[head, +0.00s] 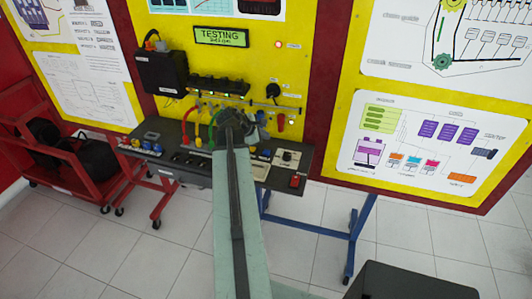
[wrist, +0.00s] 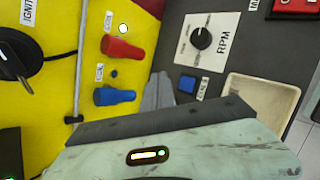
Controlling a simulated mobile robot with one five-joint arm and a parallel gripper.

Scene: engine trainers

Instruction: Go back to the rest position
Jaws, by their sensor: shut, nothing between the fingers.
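My gripper (head: 236,124) is at the end of my extended arm, over the dark desk (head: 304,160) of the engine trainer in the head view. My arm hides part of the desk. In the wrist view the grey fingers (wrist: 158,92) are together and hold nothing. They are close to the yellow panel (wrist: 60,100), beside a blue knob (wrist: 113,96) and below a red knob (wrist: 121,48). I cannot tell whether they touch anything.
An RPM dial (wrist: 202,38), a blue button (wrist: 187,84) and a pale tray (wrist: 262,100) are on the desk. A display reading TESTING (head: 221,37) is on the board above. A red cart (head: 60,165) stands at left. Tiled floor (head: 400,235) is open at right.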

